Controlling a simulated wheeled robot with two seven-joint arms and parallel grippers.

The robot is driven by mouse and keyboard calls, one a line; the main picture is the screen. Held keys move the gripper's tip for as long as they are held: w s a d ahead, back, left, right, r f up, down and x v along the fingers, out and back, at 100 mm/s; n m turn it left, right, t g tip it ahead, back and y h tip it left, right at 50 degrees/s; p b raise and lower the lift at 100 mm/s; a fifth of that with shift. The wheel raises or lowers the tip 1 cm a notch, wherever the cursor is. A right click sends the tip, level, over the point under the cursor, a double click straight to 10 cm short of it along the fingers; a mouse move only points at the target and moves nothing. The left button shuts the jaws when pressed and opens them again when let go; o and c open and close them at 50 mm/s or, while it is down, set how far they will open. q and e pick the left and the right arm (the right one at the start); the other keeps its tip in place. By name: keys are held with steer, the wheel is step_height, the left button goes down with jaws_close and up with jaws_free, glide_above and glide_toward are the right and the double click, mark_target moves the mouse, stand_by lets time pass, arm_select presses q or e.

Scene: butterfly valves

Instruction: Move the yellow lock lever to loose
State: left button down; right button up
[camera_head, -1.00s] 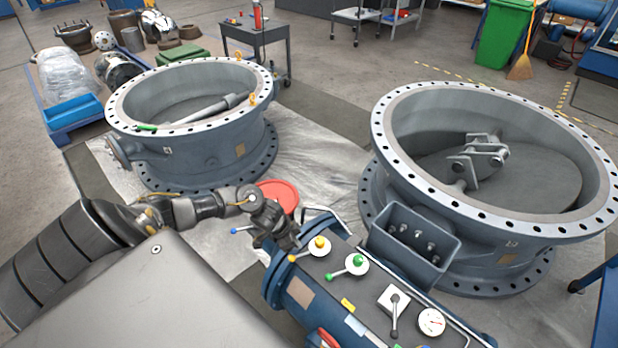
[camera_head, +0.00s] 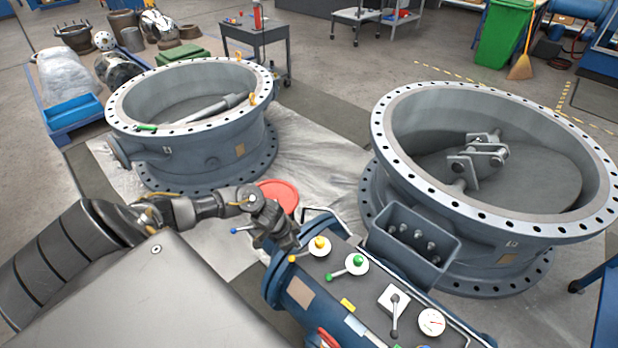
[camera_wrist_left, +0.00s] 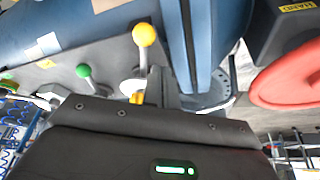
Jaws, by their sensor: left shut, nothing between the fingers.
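The yellow lock lever (camera_head: 304,253) is on the blue actuator's top panel, with a yellow hub on a pale round plate. Its yellow ball end points to the lower left in the head view. In the left wrist view the lever (camera_wrist_left: 143,62) shows its ball at the top and its hub partly hidden by the gripper body. My left gripper (camera_head: 287,241) is at the panel's left end, just beside the lever. Its fingers (camera_wrist_left: 180,55) are shut and empty, right next to the lever's rod; I cannot tell whether they touch. My right gripper is not in view.
A green-knobbed lever (camera_head: 345,268) stands just right of the yellow one. A white selector (camera_head: 394,300) and a gauge (camera_head: 431,321) are further along. Large flanged valve bodies stand at left (camera_head: 195,157) and right (camera_head: 440,200).

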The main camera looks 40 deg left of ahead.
mark_target(299, 253)
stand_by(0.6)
arm_select(q)
steer(key=shift+f, duration=0.15)
steer(key=shift+f+b, duration=1)
steer(key=shift+f, duration=0.55)
steer(key=shift+s+f, duration=0.15)
steer(key=shift+d, duration=0.1)
